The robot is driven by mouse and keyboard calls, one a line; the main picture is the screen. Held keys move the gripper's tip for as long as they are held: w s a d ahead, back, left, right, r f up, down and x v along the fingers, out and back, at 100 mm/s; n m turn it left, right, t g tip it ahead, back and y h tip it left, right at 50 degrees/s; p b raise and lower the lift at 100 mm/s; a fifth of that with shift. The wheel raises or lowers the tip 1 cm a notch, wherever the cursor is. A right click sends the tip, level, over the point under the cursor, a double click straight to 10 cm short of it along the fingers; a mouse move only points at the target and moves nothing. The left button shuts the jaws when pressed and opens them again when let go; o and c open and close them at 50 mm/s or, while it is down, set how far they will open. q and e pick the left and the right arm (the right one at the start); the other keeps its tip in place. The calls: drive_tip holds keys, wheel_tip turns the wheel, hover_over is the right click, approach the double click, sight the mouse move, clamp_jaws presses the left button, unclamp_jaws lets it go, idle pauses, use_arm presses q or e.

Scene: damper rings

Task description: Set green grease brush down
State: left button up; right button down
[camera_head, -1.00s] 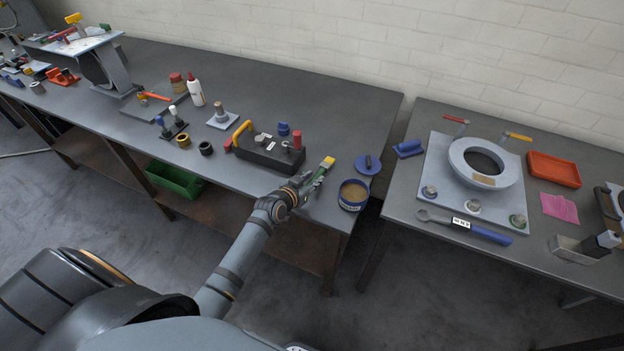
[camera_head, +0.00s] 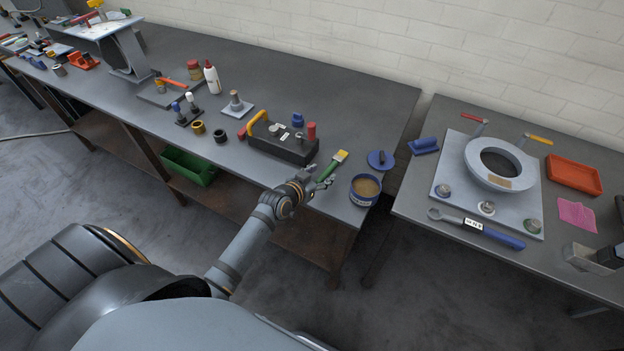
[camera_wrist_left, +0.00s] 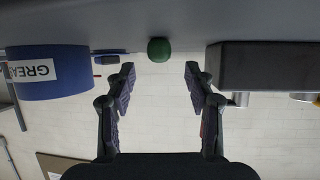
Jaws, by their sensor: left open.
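The green grease brush (camera_head: 329,170), with a yellow-tipped head, lies on the long grey bench near its front right corner. In the left wrist view the round end of its green handle (camera_wrist_left: 158,50) faces me, apart from both fingers. My left gripper (camera_head: 322,181) is open at the handle end, in front of the bench edge. Its spread, empty fingers (camera_wrist_left: 159,78) also show in the left wrist view. The blue grease tub (camera_head: 364,190) stands to the right of the brush. My right gripper is out of view.
A dark block with a yellow handle (camera_head: 283,147) sits left of the brush. A blue lid (camera_head: 380,160) lies behind the tub. A gap separates this bench from the right table (camera_head: 415,205), which holds a ring on a plate.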

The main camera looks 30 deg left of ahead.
use_arm(q)
drive_tip(key=v, duration=0.9)
drive_tip(key=shift+s+a+r, duration=0.1)
drive_tip(key=shift+s, duration=0.15)
